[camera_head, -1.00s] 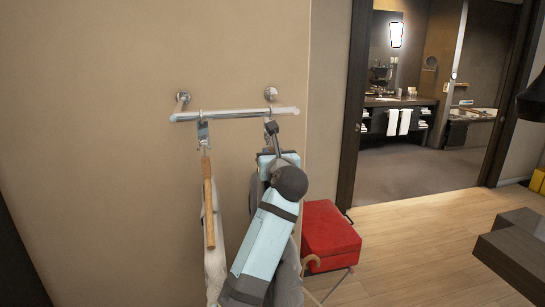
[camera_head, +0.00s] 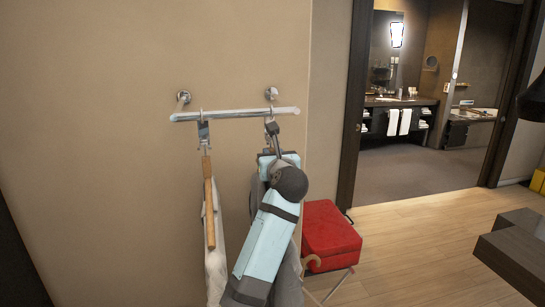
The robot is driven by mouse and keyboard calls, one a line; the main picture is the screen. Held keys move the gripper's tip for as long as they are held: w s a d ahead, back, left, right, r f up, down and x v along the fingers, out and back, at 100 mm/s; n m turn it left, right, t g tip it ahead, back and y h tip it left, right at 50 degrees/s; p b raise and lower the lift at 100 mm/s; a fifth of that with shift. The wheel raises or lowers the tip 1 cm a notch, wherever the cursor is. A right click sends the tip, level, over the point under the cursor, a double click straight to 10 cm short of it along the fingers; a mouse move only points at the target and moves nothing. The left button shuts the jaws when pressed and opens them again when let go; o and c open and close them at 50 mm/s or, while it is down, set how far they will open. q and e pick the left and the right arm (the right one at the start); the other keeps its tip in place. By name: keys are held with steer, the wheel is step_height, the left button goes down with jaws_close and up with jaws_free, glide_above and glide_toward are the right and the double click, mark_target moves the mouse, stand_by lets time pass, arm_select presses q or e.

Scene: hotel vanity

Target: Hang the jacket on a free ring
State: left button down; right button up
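A metal rail (camera_head: 235,115) is mounted on the beige wall with two rings showing on it. The left ring (camera_head: 202,115) carries a wooden hanger (camera_head: 209,205) with a pale garment (camera_head: 216,265). Under the right ring (camera_head: 270,112) is a small dark piece (camera_head: 272,129) with a thin metal part below it; I cannot tell whether it is hanger or gripper. Grey cloth, likely the jacket (camera_head: 291,278), shows behind my light-blue and dark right arm. That arm reaches up toward the right ring and hides most of the jacket and its gripper. My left gripper is out of view.
A dark table (camera_head: 515,254) juts in at the lower right. Wooden floor lies open between them. A doorway leads to a bathroom behind.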

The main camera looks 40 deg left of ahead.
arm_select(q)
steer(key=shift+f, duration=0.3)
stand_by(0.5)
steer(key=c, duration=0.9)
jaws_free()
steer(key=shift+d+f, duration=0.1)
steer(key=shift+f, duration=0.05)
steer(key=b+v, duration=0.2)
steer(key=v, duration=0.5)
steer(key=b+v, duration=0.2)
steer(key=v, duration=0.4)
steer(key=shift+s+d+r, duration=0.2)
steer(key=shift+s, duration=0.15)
